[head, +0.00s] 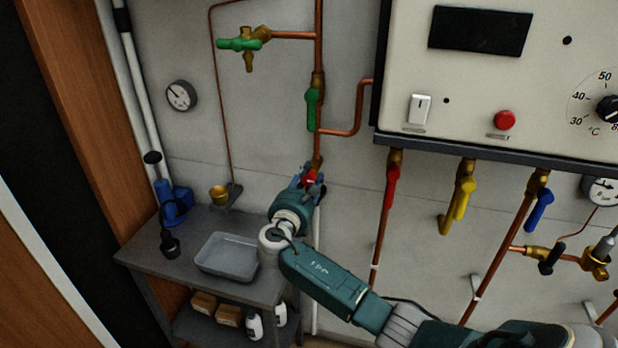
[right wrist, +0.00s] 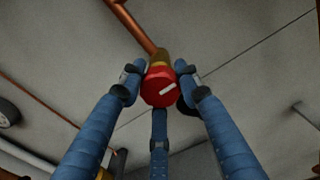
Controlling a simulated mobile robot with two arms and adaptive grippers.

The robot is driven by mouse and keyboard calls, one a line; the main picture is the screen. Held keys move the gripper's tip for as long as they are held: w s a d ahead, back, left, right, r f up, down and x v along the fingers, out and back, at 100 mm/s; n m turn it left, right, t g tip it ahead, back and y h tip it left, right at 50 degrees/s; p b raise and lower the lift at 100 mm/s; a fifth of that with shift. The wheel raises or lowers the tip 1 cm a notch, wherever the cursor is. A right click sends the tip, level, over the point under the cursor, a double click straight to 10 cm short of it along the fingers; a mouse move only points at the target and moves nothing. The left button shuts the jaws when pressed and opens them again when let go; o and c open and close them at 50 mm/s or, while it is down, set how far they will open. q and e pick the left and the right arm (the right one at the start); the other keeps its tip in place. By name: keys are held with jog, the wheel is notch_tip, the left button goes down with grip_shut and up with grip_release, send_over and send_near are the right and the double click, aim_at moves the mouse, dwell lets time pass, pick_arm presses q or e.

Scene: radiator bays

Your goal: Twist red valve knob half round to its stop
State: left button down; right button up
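In the head view the red knob (head: 310,177) shows partly between the fingers. My right gripper (right wrist: 160,84) has three blue fingers, one on each side of the knob and one below, their tips closed in against its rim. In the head view my right gripper (head: 309,182) reaches up to the knob from below. My left gripper is not in view.
A grey table with a tray (head: 227,257) stands below at the left. A green lever (head: 312,108) is on the pipe above the knob. The boiler panel (head: 480,80) hangs at the right, with red (head: 391,187), yellow (head: 464,197) and blue (head: 540,211) levers under it.

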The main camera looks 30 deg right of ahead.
jog(key=m+b, duration=0.3)
jog(key=m, duration=0.1)
jog(key=shift+f, duration=0.15)
jog(key=m+b, duration=0.4)
jog(key=m, duration=0.1)
jog(key=m+b, duration=0.5)
jog(key=shift+f, duration=0.1)
jog(key=shift+m+b, duration=1.8)
jog(key=shift+m, duration=0.3)
jog(key=o, duration=1.1)
jog(key=shift+s, duration=0.1)
jog(key=shift+o, duration=0.4)
jog(key=shift+d, duration=0.1)
